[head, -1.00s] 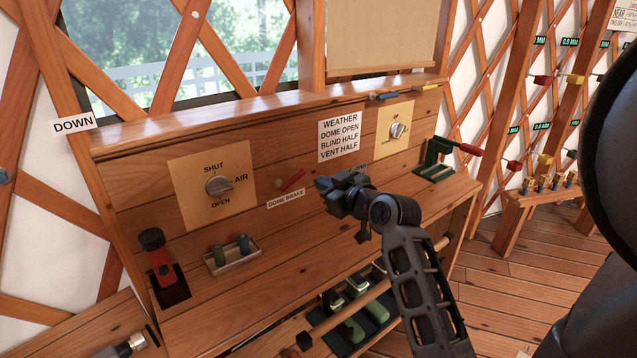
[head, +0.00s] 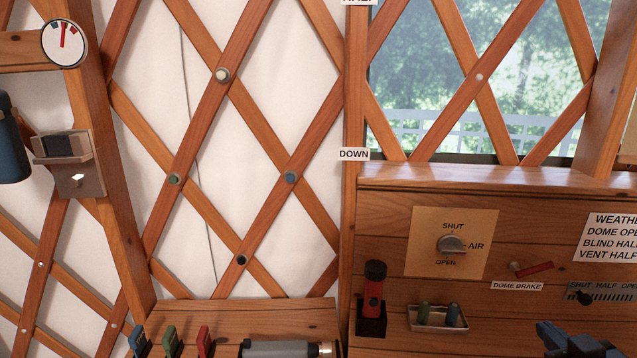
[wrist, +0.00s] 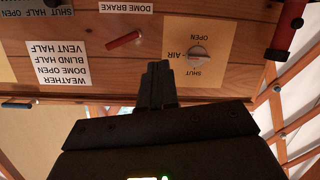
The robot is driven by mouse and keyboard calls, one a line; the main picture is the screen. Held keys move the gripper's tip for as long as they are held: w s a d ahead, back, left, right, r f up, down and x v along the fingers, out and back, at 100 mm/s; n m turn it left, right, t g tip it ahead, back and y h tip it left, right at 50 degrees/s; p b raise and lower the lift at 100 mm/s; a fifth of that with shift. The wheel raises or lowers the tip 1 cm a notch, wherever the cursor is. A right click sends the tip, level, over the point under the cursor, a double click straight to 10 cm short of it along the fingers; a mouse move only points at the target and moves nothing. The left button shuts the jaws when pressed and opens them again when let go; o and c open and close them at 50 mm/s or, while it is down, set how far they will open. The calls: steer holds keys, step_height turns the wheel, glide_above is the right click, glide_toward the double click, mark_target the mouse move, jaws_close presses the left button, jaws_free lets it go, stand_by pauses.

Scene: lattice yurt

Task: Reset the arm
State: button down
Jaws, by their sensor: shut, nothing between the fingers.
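My gripper (head: 572,338) is at the lower right edge of the head view, in front of the wooden control panel, with part of it cut off by the frame. In the wrist view my gripper (wrist: 158,82) points at the panel, its fingers together and nothing between them. The wrist view looks upside down. The AIR knob (wrist: 197,57) shows just right of the fingertips there, and the red dome brake lever (wrist: 123,40) to their left. My gripper appears apart from both.
In the head view are the AIR knob (head: 451,245), dome brake lever (head: 532,268), a red-and-black handled thing in a holder (head: 373,290), a small tray (head: 437,325), and red, green and blue clips (head: 171,342). A gauge (head: 64,43) hangs at left. Lattice wall fills the middle.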

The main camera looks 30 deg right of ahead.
steer(key=s+a+f+n+t+y, duration=0.1)
steer(key=s+a+f+y, duration=0.15)
steer(key=a, duration=0.65)
steer(key=s+a+f+n+y, duration=0.1)
steer(key=s+a, duration=0.3)
steer(key=a, duration=0.5)
steer(key=s+a+r+n+y, duration=0.1)
steer(key=s+a+r+y, duration=0.1)
steer(key=s+a, duration=0.3)
steer(key=s+a+r+n+t+y, duration=0.1)
steer(key=s+a+r+y, duration=0.1)
steer(key=s+a, duration=0.4)
steer(key=a+y, duration=0.1)
steer(key=a, duration=0.2)
steer(key=shift+a+r, duration=0.15)
steer(key=shift+r, duration=0.2)
steer(key=shift+s, duration=0.1)
